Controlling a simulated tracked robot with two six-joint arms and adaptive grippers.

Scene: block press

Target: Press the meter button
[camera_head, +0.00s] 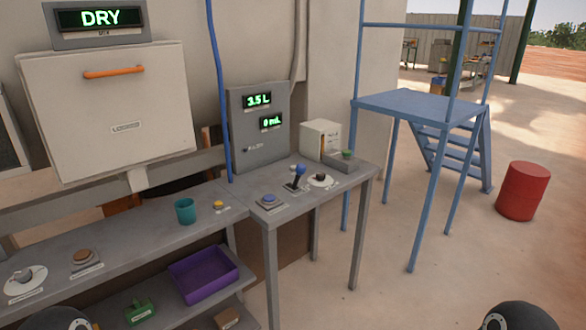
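A grey meter-like panel (262,128) with two green displays reading "3.5 L" and "0 mL" stands at the back of the right-hand table. A blue button (268,198) on a square base sits at that table's front left. A green button (347,154) tops a grey box at the back right. A small yellow button (219,204) and a brown button (82,255) sit on the left bench. The small labels are too small to read, so I cannot tell which is the meter button. Neither gripper is in view; only dark rounded parts of mine show at the bottom edge.
A blue-handled lever (298,174) and a black knob on a white dial (320,180) stand near the blue button. A teal cup (185,210) is on the left bench, with a purple tray (203,273) below. A blue platform (415,108) and red drum (522,191) stand right.

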